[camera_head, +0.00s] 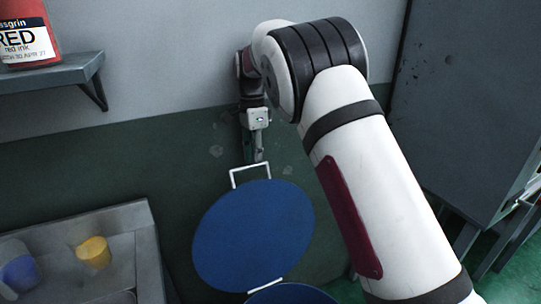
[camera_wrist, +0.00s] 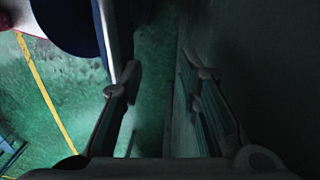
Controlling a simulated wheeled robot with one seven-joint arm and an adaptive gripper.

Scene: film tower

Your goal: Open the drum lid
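The blue drum lid (camera_head: 253,235) stands raised and steeply tilted in the head view, its broad round face showing. A white handle (camera_head: 249,171) sticks up from its top edge. The drum (camera_head: 292,294) shows only as a blue sliver at the bottom edge. My gripper (camera_head: 254,152) points down just above the handle, close to the wall. In the wrist view my gripper (camera_wrist: 160,75) has its fingers apart with nothing between them. A dark blue round part (camera_wrist: 70,22) and a pale edge lie left of the left finger. Contact with the handle cannot be told.
The green and grey wall (camera_head: 165,165) is close behind the lid and my gripper. A sink (camera_head: 145,245) with yellow and blue cups is at left, below a shelf (camera_head: 50,75) holding a red ink container. A dark cabinet (camera_head: 465,110) stands at right.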

